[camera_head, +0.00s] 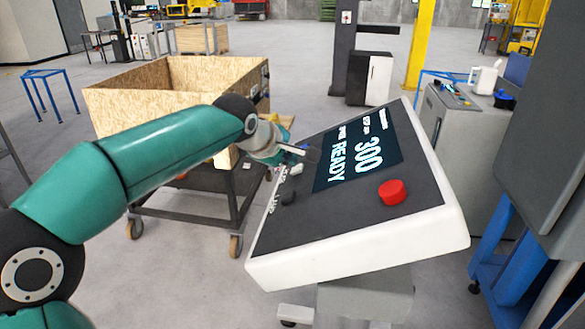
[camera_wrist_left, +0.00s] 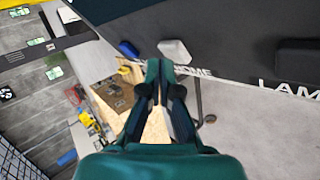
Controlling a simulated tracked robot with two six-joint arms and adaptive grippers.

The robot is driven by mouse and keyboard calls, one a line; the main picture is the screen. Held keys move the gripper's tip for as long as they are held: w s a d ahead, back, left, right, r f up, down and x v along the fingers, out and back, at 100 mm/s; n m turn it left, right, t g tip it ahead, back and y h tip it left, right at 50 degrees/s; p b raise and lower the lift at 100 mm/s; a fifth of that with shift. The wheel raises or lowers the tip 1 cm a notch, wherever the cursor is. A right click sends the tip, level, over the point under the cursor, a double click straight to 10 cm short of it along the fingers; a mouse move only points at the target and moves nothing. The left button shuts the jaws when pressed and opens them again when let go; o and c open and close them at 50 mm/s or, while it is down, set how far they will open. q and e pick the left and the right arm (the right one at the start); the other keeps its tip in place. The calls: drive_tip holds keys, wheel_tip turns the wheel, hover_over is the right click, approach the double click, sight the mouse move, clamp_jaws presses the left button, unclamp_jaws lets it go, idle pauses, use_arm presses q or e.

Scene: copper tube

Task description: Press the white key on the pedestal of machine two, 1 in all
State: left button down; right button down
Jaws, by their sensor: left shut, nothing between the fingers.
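The console of machine two (camera_head: 350,245) is a tilted dark panel with a white rim on a grey pedestal. Its screen (camera_head: 358,150) reads "300" and "READY". The white key (camera_head: 296,169) sits on the panel's left part, partly hidden by my gripper. In the left wrist view the white key (camera_wrist_left: 175,51) lies by the label "HOME", between a blue key (camera_wrist_left: 128,49) and a dark key (camera_wrist_left: 297,56). My left gripper (camera_head: 308,153) is shut and empty, close by the white key. Its fingertips (camera_wrist_left: 160,70) appear just beside the key; I cannot tell whether they touch. My right gripper is not in view.
A red button (camera_head: 392,192) stands up on the panel's near right part. An open wooden crate (camera_head: 150,105) on a wheeled cart is behind my left arm. A grey cabinet (camera_head: 465,150) and blue frame stand at the right. Open floor lies at the left.

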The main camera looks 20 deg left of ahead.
use_arm(q)
drive_tip(key=shift+d+f+b, duration=0.25)
drive_tip(key=shift+f+b, duration=0.2)
idle(0.3)
drive_tip(key=shift+r, duration=0.1)
idle(0.3)
drive_tip(key=shift+a+r+p, duration=0.4)
drive_tip(key=shift+r+p, duration=0.3)
drive_tip(key=shift+r, duration=0.1)
drive_tip(key=r+p, duration=0.1)
drive_tip(key=a+r+p, duration=0.2)
drive_tip(key=r, duration=0.1)
drive_tip(key=shift+s+a+r+p, duration=0.1)
drive_tip(key=shift+s+a+p, duration=0.15)
drive_tip(key=shift+s+p, duration=0.1)
idle(0.7)
